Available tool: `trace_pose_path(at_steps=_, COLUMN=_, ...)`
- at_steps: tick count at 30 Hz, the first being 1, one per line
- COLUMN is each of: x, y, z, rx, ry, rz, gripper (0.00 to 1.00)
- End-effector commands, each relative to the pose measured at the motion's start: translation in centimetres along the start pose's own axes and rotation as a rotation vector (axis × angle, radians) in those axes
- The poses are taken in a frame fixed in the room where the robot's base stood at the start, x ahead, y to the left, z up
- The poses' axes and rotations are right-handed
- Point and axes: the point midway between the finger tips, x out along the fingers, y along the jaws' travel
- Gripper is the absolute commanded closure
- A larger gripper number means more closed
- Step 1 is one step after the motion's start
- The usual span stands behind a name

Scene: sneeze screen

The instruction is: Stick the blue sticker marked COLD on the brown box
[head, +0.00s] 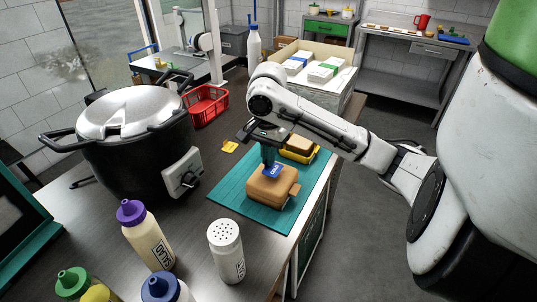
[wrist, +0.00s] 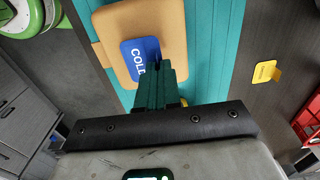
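The brown box (head: 268,193) lies on a teal mat (head: 238,205) on the dark table. It also fills the upper middle of the wrist view (wrist: 112,25). My gripper (head: 268,163) is above the box with its teal fingers pointing down. The fingers (wrist: 157,72) are together at the edge of the blue sticker (wrist: 138,50), whose letters COLD show partly; the fingertips cover the rest. In the head view the sticker (head: 273,171) is over the top of the box. I cannot tell whether it touches the box.
A yellow sticker (head: 230,147) lies on the table, left of the mat. A large black pot (head: 130,150) is at left. Bottles (head: 148,238) and a white shaker (head: 226,252) stand in front.

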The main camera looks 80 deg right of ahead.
Motion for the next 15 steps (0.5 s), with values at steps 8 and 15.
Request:
trace_pose_path(at_steps=8, x=0.56, y=0.01, z=0.02, rx=0.000, ry=-0.001, rz=0.001, gripper=1.00)
trace_pose_path(at_steps=15, x=0.98, y=0.02, z=0.01, rx=-0.001, ry=0.000, rz=0.000, gripper=1.00)
